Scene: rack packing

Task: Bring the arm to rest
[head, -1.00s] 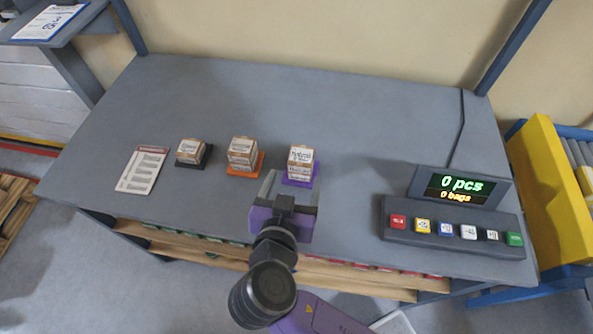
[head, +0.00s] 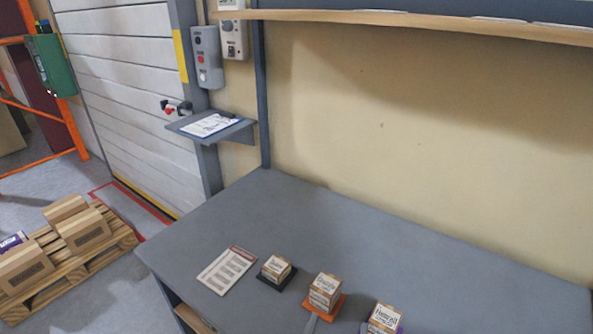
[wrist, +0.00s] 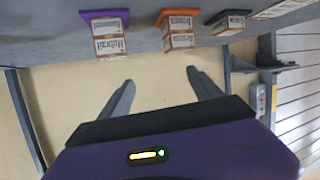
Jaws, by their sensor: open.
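My gripper (wrist: 160,78) is open and empty in the wrist view, its two grey fingers spread apart with wall behind them. In the head view only what look like its grey fingertips show at the bottom edge, near the orange and purple pads. Small labelled boxes stand on the bench: one (head: 275,267) on a black pad (head: 285,283), some (head: 324,292) on an orange pad (head: 335,311), and some (head: 385,319) at the bottom edge. The wrist view, upside down, shows these last boxes (wrist: 110,47) on a purple pad (wrist: 104,14), apart from my fingers.
A printed sheet (head: 226,270) lies left of the boxes on the grey bench (head: 440,255). A clipboard (head: 210,125) rests on a wall shelf. A pallet with cartons (head: 82,230) stands on the floor at left. The bench behind the boxes is clear.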

